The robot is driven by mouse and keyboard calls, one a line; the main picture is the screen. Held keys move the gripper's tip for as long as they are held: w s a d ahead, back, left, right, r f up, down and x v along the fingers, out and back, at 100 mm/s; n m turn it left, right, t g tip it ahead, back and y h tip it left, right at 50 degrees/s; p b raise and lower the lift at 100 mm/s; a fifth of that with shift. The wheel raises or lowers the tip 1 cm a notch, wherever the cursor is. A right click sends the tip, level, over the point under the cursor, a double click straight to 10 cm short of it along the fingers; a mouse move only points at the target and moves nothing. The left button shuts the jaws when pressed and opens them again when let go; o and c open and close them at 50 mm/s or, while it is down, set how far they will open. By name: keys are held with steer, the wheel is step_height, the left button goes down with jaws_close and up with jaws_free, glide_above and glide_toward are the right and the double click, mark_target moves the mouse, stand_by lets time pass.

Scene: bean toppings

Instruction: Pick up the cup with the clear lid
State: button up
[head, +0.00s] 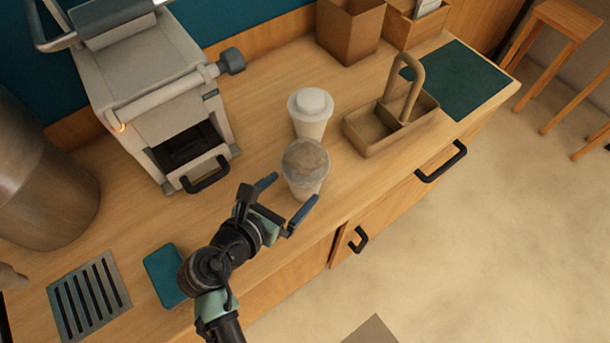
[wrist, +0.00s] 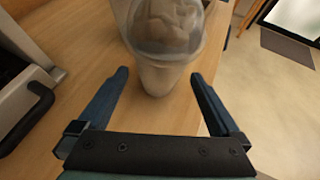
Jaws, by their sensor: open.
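The cup with the clear lid (head: 304,170) stands upright on the wooden counter, its domed lid showing pale contents. In the wrist view the same cup (wrist: 160,75) is straight ahead, at the top centre, between the lines of the two fingers. My gripper (head: 291,190) is open and empty, with its fingertips close to the near side of the cup. A cup with a white lid (head: 311,112) stands just behind.
A grey machine (head: 150,90) stands at the left, with a dark-handled drawer. A wooden carrier (head: 372,130) with an arched handle is at the right. A teal block (head: 168,276) and a slotted grey tray (head: 88,296) lie nearer. The counter's front edge is close to the cup.

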steer(key=x, duration=0.4)
steer(key=shift+w+d+r, duration=0.1)
steer(key=shift+d+r, duration=0.05)
steer(key=c, duration=0.6)
